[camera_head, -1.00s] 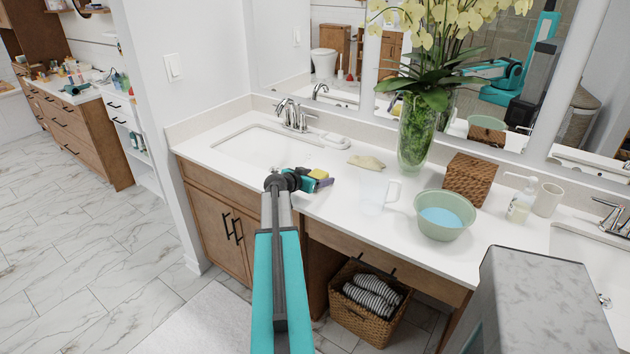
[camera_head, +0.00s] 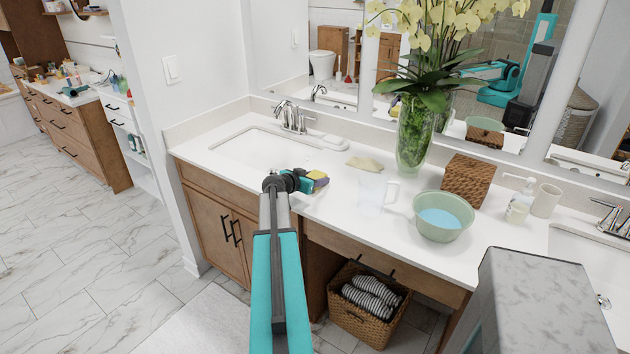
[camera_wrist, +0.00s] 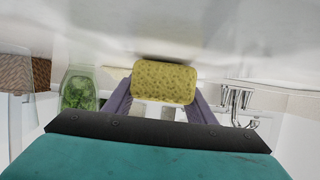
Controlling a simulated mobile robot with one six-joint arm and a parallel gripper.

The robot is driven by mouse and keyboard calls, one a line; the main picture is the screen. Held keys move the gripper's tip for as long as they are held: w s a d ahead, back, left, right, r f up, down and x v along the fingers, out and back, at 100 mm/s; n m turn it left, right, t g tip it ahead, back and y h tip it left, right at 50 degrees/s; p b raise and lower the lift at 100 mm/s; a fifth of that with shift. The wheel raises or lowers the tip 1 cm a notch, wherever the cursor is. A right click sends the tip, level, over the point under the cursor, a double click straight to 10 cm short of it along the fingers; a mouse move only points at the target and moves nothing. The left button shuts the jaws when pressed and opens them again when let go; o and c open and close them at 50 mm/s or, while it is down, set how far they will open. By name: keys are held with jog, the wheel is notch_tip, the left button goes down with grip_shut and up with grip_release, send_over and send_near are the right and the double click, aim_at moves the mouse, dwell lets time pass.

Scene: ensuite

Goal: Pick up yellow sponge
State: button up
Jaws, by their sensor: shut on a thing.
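The yellow sponge (camera_wrist: 164,82) sits between the two purple-grey fingers of my gripper (camera_wrist: 160,106) in the wrist view. In the head view the sponge (camera_head: 317,175) shows as a small yellow patch at the end of my arm. My gripper (camera_head: 318,183) is over the white counter (camera_head: 335,205), right of the left sink. It is shut on the sponge. I cannot tell for certain whether the sponge is clear of the counter; a dark shadow lies beside it in the wrist view.
A clear pitcher (camera_head: 372,192) stands right of my gripper, with a green bowl (camera_head: 442,215) farther right. A beige cloth-like thing (camera_head: 365,164) lies behind. A glass vase (camera_head: 414,140) with flowers and a woven box (camera_head: 467,181) stand near the mirror. The left sink (camera_head: 262,146) is empty.

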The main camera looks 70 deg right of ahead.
jog(key=shift+r+b, duration=0.7)
jog(key=shift+r, duration=0.75)
jog(key=s+a+b, duration=0.1)
jog(key=s+a, duration=0.1)
jog(key=a, duration=0.1)
jog(key=s+a+r+b, duration=0.1)
jog(key=s+a, duration=0.2)
jog(key=a, duration=0.1)
jog(key=s+a+b, duration=0.1)
jog(key=s+a, duration=0.2)
jog(key=shift+s+a+r+b, duration=0.25)
jog(key=shift+b, duration=0.05)
jog(key=shift+s+a+f+b, duration=0.15)
jog(key=shift+b, duration=0.4)
jog(key=shift+s+a+b, duration=0.25)
jog(key=shift+a+b, duration=0.05)
jog(key=shift+b, duration=0.5)
jog(key=shift+s+a+r+b, duration=0.25)
jog(key=shift+s+a+b, duration=0.2)
jog(key=shift+b, duration=0.6)
